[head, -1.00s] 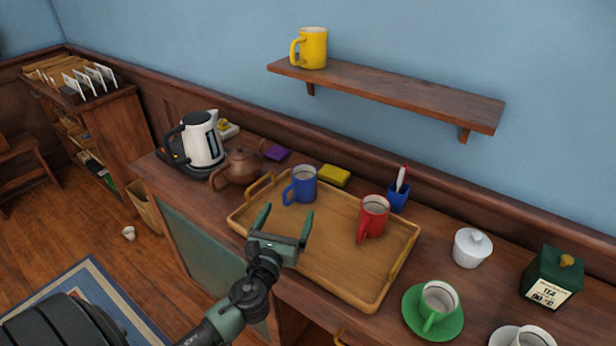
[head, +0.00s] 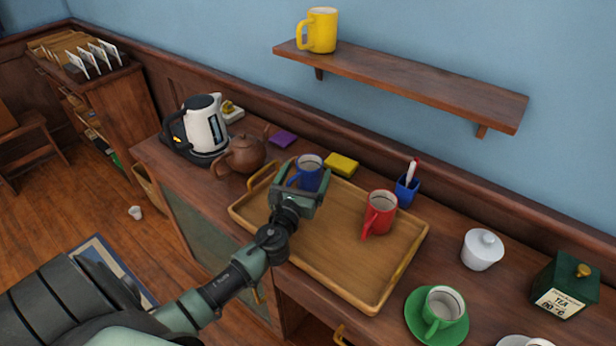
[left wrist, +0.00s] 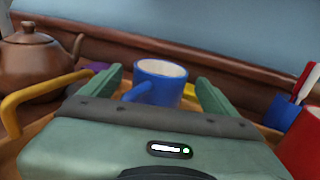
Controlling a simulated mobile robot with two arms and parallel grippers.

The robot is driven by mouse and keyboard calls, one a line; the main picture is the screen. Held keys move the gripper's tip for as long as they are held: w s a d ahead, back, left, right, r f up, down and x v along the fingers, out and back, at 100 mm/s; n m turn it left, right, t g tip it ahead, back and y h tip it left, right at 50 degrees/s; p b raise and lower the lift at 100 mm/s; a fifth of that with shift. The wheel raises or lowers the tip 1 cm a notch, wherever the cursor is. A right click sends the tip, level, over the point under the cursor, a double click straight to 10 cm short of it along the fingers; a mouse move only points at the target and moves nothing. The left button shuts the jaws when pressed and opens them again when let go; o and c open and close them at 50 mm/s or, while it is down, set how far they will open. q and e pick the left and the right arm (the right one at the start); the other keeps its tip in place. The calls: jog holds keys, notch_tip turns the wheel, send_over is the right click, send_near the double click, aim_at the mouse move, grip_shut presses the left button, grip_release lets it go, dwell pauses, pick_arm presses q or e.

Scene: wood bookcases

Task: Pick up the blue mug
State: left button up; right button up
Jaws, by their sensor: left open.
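The blue mug (head: 309,170) stands upright at the back left of the wooden tray (head: 350,270). My left gripper (head: 300,180) is open in front of the mug in the head view and hides its lower part. In the left wrist view the blue mug (left wrist: 162,80) shows between the two green fingers of the left gripper (left wrist: 160,85), with its handle toward the lower left. I cannot tell whether the fingers are beside the mug or just short of it. My right gripper is not in view.
A red mug (head: 380,212) stands on the tray to the right. A brown teapot (head: 243,155) is left of the tray, near the kettle (head: 205,128). A yellow sponge-like block (head: 342,163) and a blue pen cup (head: 405,190) stand behind the tray.

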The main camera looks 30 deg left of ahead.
pick_arm(q)
jog(key=shift+w+a, duration=0.15)
jog(key=shift+w, duration=0.35)
jog(key=c, duration=1.5)
jog(key=shift+c, duration=1.2)
jog(key=shift+r, duration=0.15)
